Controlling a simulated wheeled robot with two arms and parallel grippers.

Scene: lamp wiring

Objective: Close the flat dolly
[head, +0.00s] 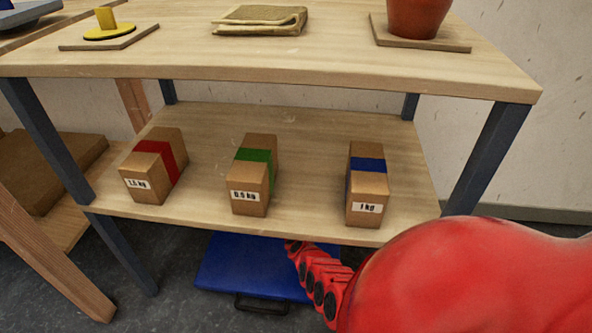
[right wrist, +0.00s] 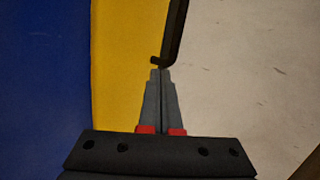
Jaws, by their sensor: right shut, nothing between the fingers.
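The flat dolly is a blue board (head: 235,262) on the floor under the shelf in the head view, with a dark handle (head: 262,304) at its front edge. My red right arm comes in from the lower right and covers the board's right part. The fingertips cannot be made out there. In the right wrist view my right gripper (right wrist: 161,73) is shut and empty. Its tips are at the hooked lower end of a black bar (right wrist: 174,30); I cannot tell whether they touch. A blue surface (right wrist: 45,80) and a yellow strip (right wrist: 118,70) lie left of it. My left gripper is not in view.
The lower shelf (head: 310,150) carries boxes with a red (head: 155,165), a green (head: 255,175) and a blue band (head: 367,185). A folded cloth (head: 258,20) and a terracotta pot (head: 418,15) are on the tabletop. Dark table legs (head: 487,150) flank the space around the dolly.

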